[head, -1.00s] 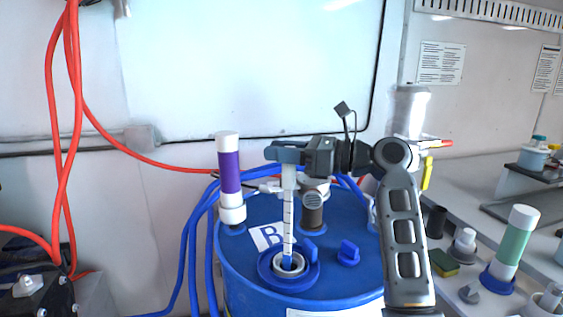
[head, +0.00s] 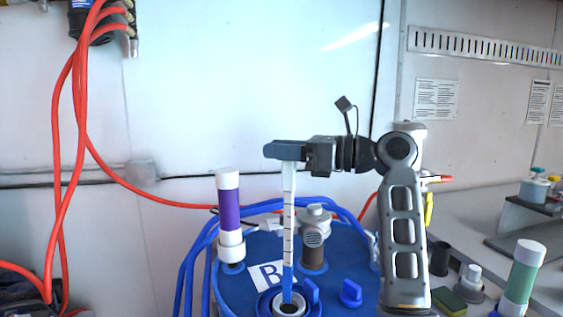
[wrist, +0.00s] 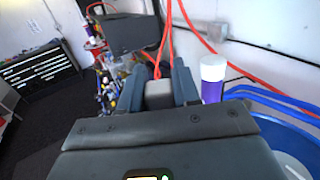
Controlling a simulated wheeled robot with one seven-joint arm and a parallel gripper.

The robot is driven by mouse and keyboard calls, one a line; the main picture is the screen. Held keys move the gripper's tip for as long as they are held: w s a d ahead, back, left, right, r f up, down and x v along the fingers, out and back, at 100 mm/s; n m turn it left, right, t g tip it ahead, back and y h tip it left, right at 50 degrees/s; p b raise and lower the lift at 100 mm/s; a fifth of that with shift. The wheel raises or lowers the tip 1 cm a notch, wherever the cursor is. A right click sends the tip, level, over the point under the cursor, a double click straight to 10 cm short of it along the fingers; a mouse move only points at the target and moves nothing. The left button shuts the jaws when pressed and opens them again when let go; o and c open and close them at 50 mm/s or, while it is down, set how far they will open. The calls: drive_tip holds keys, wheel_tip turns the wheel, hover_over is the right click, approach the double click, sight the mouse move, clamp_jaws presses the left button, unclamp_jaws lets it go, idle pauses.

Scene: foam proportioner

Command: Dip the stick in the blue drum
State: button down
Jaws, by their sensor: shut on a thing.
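My gripper (head: 286,150) is shut on the top of the stick (head: 288,220) and holds it upright. The stick is white with dark marks, and its lower part is blue. Its lower end meets the round opening (head: 289,309) in the blue drum's lid (head: 343,265); I cannot tell whether the tip is still inside. The drum bears a white label with a B, and its lower body is out of frame. In the wrist view my fingers (wrist: 160,88) close around a grey block, likely the stick's top; its shaft is hidden.
A purple tube with white ends (head: 229,212) stands left of the stick. A grey-brown fitting (head: 314,238) and a blue cap (head: 350,294) are on the lid. Blue hoses loop behind, red hoses (head: 70,160) hang left.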

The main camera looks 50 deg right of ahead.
wheel_tip(320, 180, up, 4)
drive_tip(key=shift+f, duration=0.1)
idle(0.4)
idle(0.8)
